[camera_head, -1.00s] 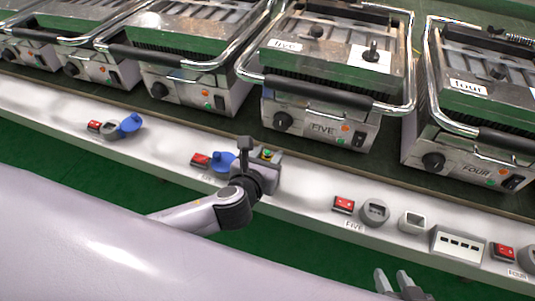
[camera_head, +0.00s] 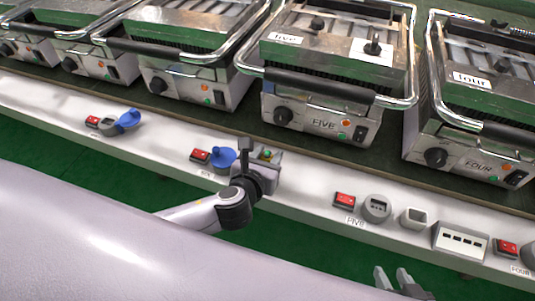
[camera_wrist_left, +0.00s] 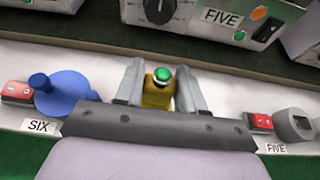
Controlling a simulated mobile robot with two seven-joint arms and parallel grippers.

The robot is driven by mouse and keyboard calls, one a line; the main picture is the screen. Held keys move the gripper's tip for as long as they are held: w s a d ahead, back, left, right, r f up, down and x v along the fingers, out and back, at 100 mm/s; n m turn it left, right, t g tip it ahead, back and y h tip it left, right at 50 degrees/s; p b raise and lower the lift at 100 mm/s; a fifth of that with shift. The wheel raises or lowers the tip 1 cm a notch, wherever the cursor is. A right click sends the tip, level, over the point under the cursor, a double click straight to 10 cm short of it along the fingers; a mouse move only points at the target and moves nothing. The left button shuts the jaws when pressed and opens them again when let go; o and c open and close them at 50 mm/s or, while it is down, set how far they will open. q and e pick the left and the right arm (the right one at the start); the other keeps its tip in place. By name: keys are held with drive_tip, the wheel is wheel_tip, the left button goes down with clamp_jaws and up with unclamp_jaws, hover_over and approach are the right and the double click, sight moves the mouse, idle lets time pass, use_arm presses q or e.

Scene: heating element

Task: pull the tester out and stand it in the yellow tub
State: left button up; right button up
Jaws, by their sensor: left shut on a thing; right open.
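The tester is a small yellow block with a green button on top; it shows in the left wrist view (camera_wrist_left: 158,88) and in the head view (camera_head: 266,155). My left gripper (camera_head: 262,160) is shut on it, with one finger on each side, at the white ledge between the SIX and FIVE fittings. The fingers and wrist hide the tester's lower end, so I cannot tell whether it is still seated. My right gripper (camera_head: 393,280) is open and empty at the bottom edge, in front of the ledge. No yellow tub is in view.
A red switch (camera_head: 200,155) and blue-capped socket (camera_head: 223,159) are just left of the left gripper. Grills (camera_head: 325,110) line the back.

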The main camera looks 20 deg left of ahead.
use_arm(q)
drive_tip(key=shift+f+b, duration=0.65)
drive_tip(key=shift+f, duration=0.65)
drive_tip(key=o, duration=1.1)
drive_tip(key=shift+o, duration=0.2)
drive_tip(key=p+v, duration=0.1)
drive_tip(key=v, duration=0.6)
drive_tip(key=shift+p, duration=0.4)
drive_tip(key=shift+r, duration=0.1)
drive_tip(key=s+a+n+g+h+p, duration=0.1)
drive_tip(key=s+a+n+p, duration=0.2)
drive_tip(key=n, duration=1.4)
drive_tip(key=s+a+r+n+g+p, duration=0.1)
drive_tip(key=s+n+p, duration=0.7)
drive_tip(key=n, duration=0.9)
drive_tip(key=shift+a+r+g+h, duration=0.2)
drive_tip(key=shift+a+g+h, duration=0.3)
drive_tip(key=shift+a, duration=0.7)
